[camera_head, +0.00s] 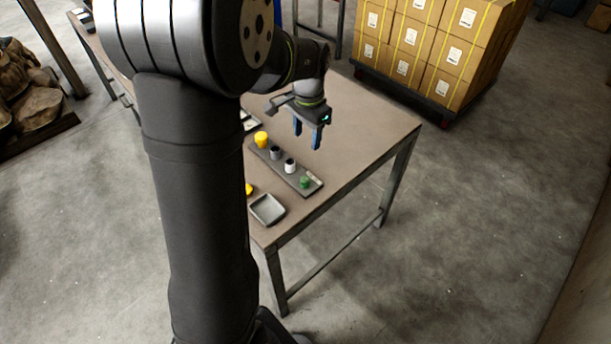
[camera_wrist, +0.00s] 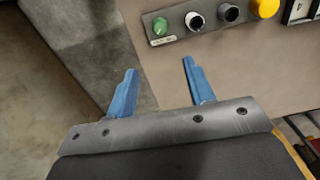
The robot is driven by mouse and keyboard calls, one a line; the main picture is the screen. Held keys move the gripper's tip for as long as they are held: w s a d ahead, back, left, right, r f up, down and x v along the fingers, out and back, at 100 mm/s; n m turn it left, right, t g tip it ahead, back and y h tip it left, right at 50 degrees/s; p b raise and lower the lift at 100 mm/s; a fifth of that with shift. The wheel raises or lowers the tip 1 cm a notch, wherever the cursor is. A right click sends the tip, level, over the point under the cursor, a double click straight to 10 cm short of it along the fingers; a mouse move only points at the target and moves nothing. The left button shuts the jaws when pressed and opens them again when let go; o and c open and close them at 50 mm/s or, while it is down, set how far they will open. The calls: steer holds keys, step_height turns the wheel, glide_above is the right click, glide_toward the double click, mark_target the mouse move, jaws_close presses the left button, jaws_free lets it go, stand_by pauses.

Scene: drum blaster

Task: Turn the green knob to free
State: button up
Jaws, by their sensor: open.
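The green knob (camera_head: 305,182) sits at the near end of a grey control panel on the table, close to the table edge. In the wrist view the green knob (camera_wrist: 160,25) is at the top, beyond the fingertips, with a small white label below it whose print I cannot read. My gripper (camera_head: 307,146) is open and empty above the table, pointing down, with its two blue fingers apart. In the wrist view my gripper (camera_wrist: 158,68) shows its fingers spread on either side of the knob's line, apart from the knob.
On the panel beside the knob are a white-ringed knob (camera_head: 290,166), a dark knob (camera_head: 275,153) and a yellow button (camera_head: 261,138). A grey tray (camera_head: 267,209) lies near the table's front edge. Stacked boxes (camera_head: 430,50) stand behind. The right part of the table (camera_head: 375,125) is clear.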

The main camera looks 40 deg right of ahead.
steer(key=m, duration=0.2)
glide_toward(305, 179)
step_height(305, 179, down, 9)
steer(key=shift+w+d+r, duration=0.1)
steer(key=shift+w, duration=0.05)
stand_by(0.3)
steer(key=c, duration=1)
